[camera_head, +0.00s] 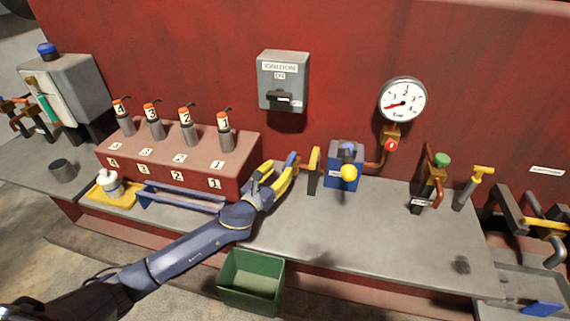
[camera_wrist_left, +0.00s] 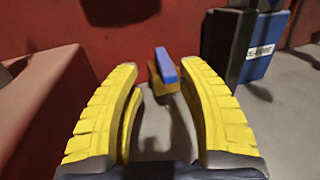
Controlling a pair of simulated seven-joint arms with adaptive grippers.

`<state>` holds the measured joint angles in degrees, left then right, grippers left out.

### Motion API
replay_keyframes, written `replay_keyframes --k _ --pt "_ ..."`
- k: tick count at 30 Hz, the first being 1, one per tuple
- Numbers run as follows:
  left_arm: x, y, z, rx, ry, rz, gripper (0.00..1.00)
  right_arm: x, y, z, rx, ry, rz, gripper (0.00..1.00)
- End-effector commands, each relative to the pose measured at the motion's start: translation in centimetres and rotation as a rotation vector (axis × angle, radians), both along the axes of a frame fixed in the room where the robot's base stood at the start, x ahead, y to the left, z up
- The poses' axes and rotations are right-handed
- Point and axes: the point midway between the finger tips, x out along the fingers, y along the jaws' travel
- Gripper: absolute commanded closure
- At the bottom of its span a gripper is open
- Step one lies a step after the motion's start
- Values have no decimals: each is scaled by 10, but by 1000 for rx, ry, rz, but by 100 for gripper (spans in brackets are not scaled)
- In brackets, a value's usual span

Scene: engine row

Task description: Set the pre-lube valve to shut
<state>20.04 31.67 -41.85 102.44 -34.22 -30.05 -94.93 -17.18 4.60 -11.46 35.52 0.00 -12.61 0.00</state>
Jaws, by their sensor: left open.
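A blue box (camera_head: 345,155) with a yellow knob stands on the bench against the red wall. Its small white label shows in the left wrist view, where the box (camera_wrist_left: 260,58) is at the upper right; the lettering is too small to read surely. A small blue-topped bar (camera_wrist_left: 165,66) lies ahead of my left gripper, between its fingers in the picture; I cannot tell whether it belongs to the valve. My left gripper (camera_wrist_left: 160,100) is open and empty, left of the box. It also shows in the head view (camera_head: 280,173). My right gripper is not in view.
A red block (camera_head: 180,160) with several numbered injectors stands left of my arm. An ignition switch (camera_head: 283,82) and a gauge (camera_head: 403,100) are on the wall. A green-knobbed valve (camera_head: 436,172) and a yellow T-handle (camera_head: 480,172) stand right. The front bench middle is clear.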

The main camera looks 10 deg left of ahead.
Motion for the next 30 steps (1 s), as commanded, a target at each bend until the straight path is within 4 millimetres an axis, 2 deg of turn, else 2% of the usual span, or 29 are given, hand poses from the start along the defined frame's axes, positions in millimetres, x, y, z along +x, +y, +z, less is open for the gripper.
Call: replay_keyframes --k 7,21,23,26,30 --pt "-23 7 0 0 -1 0 60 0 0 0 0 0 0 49" --pt "-29 9 0 0 -1 0 61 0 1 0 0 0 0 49" --pt "-30 8 -3 -2 5 -1 68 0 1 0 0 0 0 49" --pt "-38 -6 -13 -31 25 -6 79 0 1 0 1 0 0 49" --pt "-50 -41 -22 -129 50 -2 96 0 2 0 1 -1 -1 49"
